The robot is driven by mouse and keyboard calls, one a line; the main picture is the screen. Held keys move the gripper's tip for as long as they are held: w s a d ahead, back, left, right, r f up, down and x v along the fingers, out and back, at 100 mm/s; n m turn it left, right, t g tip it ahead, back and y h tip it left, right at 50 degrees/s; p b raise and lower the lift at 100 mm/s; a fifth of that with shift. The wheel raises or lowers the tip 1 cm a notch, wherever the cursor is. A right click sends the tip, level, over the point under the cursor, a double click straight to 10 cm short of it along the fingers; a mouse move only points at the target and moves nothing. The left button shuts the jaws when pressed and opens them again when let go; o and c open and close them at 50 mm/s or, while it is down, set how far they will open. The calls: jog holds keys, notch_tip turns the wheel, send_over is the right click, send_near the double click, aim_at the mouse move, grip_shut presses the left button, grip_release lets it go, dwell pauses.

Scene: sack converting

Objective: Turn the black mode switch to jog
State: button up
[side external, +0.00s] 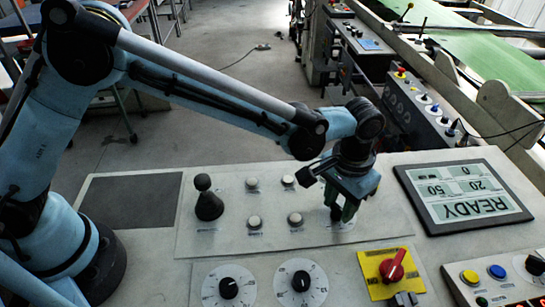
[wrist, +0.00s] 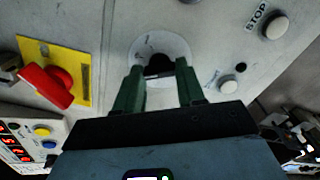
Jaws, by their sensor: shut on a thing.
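The black mode switch (wrist: 159,67) sits on a round white dial plate (wrist: 176,43) in the wrist view, between my green fingertips. My gripper (wrist: 159,71) is shut on the switch from above. The lettering on the dial is too small to read, so I cannot tell which mode the switch points at. In the side external view my gripper (side external: 342,210) reaches down onto the panel, and its fingers largely hide the switch.
A black joystick (side external: 208,200) and several pale buttons stand left of my gripper. A red rotary switch (side external: 394,266) on a yellow plate and two black-knobbed dials (side external: 228,289) (side external: 300,282) lie nearer the camera. A display (side external: 465,196) reading READY is at the right.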

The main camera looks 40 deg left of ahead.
aim_at(339, 207)
jog(key=m, duration=0.5)
jog(key=shift+m, duration=0.3)
dwell(0.4)
jog(key=o, duration=1)
jog(key=shift+o, duration=0.2)
notch_tip(339, 207, up, 12)
jog(key=shift+r, duration=0.1)
